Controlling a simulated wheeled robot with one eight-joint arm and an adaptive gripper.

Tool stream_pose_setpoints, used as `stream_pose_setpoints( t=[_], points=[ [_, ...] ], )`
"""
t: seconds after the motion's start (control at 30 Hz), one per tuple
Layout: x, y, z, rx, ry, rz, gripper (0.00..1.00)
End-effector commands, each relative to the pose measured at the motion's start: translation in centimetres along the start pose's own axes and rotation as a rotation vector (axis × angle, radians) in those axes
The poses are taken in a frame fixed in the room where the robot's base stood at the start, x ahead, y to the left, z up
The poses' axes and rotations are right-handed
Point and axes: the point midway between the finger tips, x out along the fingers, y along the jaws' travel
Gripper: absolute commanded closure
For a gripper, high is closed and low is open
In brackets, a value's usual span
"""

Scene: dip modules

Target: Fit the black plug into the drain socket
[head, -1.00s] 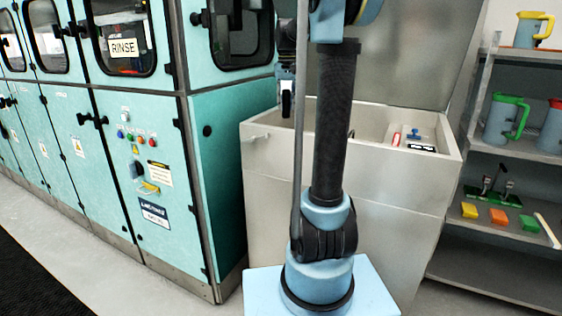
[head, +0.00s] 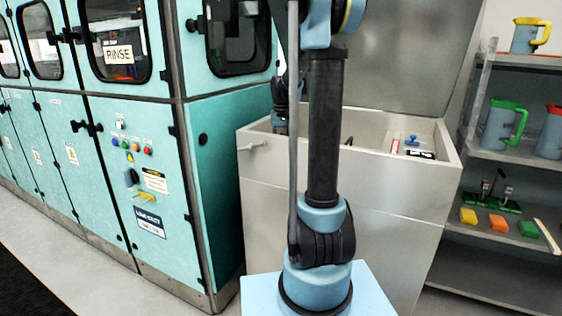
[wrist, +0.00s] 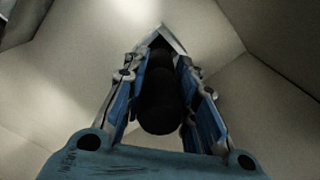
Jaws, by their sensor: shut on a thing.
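The black plug (wrist: 160,100) is a dark, thick cylinder between the blue-padded fingers of my gripper (wrist: 163,85) in the wrist view. My gripper is shut on it. In the head view my gripper (head: 280,124) hangs at the left end of the pale sink (head: 268,170), at about rim height, partly hidden by my arm. A pale-edged, dark angular shape (wrist: 180,46) shows just beyond the plug in the wrist view. I cannot tell whether it is the drain socket, or whether the plug touches it.
Pale basin walls (wrist: 270,50) surround my gripper in the wrist view. A red item (head: 395,146) and a blue-handled item (head: 412,140) lie at the sink's right end. The teal rinse machine (head: 225,170) stands close on the left. Shelves with jugs (head: 503,125) stand on the right.

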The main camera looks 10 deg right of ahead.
Motion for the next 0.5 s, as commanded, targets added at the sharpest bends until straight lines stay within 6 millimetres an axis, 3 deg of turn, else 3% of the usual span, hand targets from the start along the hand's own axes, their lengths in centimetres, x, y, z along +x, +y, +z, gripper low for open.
stream_pose_setpoints(
  t=[0.5],
  points=[
    [4.8, 0.2, 0.0, 0.002, 0.0, 0.0, 0.99]
  ],
)
